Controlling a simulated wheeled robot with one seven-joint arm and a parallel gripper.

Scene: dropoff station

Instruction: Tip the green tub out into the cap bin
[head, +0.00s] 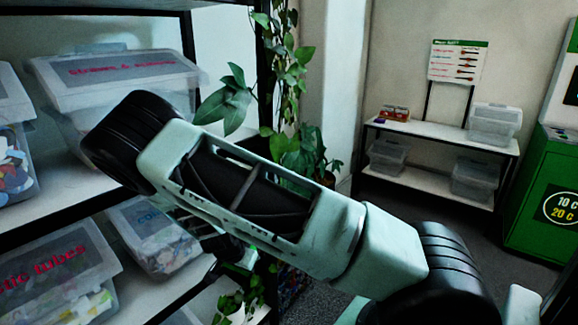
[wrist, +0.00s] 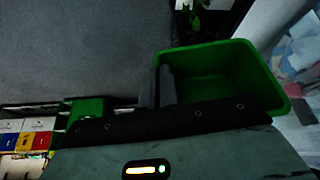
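The green tub (wrist: 228,75) is at the upper right of the wrist view, and its inside looks empty and dark. My gripper (wrist: 158,78) has its two grey fingers close together at the tub's left wall, one outside and one inside, pinching the rim. In the head view my arm hides the gripper and most of what is behind it. I cannot tell which container is the cap bin. A small green box (wrist: 87,108) and several coloured bins (wrist: 25,138) show at the lower left of the wrist view.
A shelf on the left holds clear lidded boxes, one labelled plastic tubes (head: 55,265) and another on top (head: 115,80). A trailing plant (head: 285,75) hangs beside it. A low bench (head: 440,131) and a green machine (head: 545,195) stand at the right. Grey floor (wrist: 75,50) is clear.

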